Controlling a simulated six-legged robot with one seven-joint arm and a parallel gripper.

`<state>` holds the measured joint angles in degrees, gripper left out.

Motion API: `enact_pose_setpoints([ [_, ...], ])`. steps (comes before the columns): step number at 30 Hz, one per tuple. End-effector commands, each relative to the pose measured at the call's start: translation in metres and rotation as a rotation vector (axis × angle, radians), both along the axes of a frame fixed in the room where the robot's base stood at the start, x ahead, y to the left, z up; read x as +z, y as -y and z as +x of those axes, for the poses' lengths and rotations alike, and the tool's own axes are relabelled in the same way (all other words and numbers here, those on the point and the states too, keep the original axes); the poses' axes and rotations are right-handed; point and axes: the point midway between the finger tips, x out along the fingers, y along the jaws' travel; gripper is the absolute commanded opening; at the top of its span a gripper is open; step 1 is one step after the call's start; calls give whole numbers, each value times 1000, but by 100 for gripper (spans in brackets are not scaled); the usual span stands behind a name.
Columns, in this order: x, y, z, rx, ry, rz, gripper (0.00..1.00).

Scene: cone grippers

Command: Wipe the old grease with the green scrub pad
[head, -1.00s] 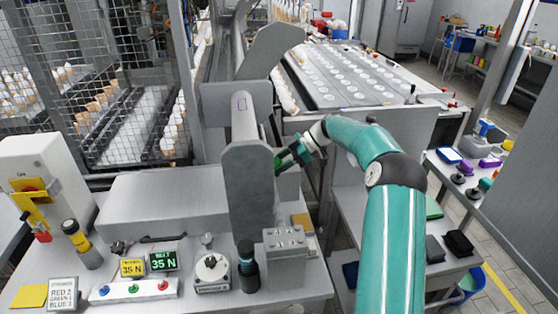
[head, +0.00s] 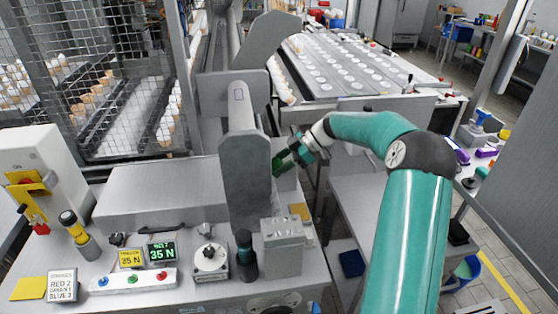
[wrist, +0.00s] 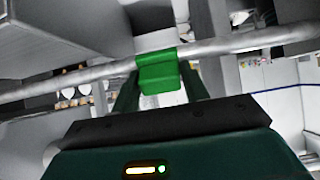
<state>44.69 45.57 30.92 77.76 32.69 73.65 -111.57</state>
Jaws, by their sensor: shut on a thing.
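My gripper (head: 287,162) is at the right side of the grey upright machine housing, at the middle of the head view. It is shut on the green scrub pad (wrist: 158,72), which shows between the fingertips in the wrist view. The pad also shows as a small green patch (head: 277,166) beside the housing in the head view. In the wrist view a grey bar (wrist: 235,47) runs across behind the pad; I cannot tell whether the pad touches it. I cannot make out the old grease in these frames.
The grey housing (head: 246,185) stands directly left of my gripper. A bench in front carries a button box (head: 133,280), two small displays and a black-capped bottle (head: 245,255). A long table with white discs (head: 350,70) lies behind. A blue bin (head: 462,273) stands at lower right.

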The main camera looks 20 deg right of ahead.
Motion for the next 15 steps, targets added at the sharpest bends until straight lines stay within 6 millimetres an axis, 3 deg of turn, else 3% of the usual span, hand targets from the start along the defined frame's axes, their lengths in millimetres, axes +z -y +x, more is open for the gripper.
enact_pose_setpoints([
  [5, -1, -4, -11, 3, -3, 2, 26],
  [15, 0, -3, -12, 3, -2, 2, 26],
])
